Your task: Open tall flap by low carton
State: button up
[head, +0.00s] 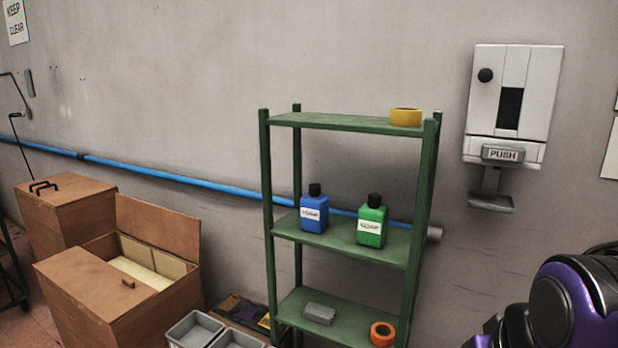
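A brown box (79,286) with an open top stands at the lower left. One flap (158,227) stands raised along its back right side, and a flat front panel (93,281) with a small knob covers part of the top. Its inside is pale with a divider. A second brown box (70,226) behind it, further left, has a closed top with a black handle (44,187). I cannot tell which of these is the tall flap or low carton. My gripper is out of view; only a purple and black part of my arm shows at the lower right.
A green shelf rack (345,124) stands in the middle against the wall, holding blue (314,212) and green (372,226) bottles and tape. Grey bins (193,328) sit on the floor between box and rack. A white dispenser (515,95) hangs at right.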

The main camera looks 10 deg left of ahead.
aim_at(75, 192)
jog(key=u, duration=1.75)
jog(key=i+j, duration=0.15)
jog(key=j, duration=0.2)
jog(key=i+j+u, duration=0.1)
jog(key=j, duration=0.2)
jog(key=i+j, duration=0.2)
jog(key=j, duration=0.15)
jog(key=i+j+u, duration=0.1)
jog(key=j, duration=0.2)
jog(key=i+j+u, duration=0.25)
jog(key=i, duration=0.2)
jog(key=i+j+u, duration=0.25)
jog(key=i, duration=0.2)
jog(key=i+u, duration=0.15)
jog(key=i, duration=1)
jog(key=i+j+z, duration=0.1)
jog(key=i+z, duration=0.2)
jog(key=i, duration=0.85)
jog(key=i+z, duration=0.25)
jog(key=i, duration=0.3)
jog(key=i+z, duration=0.3)
jog(key=i, duration=0.25)
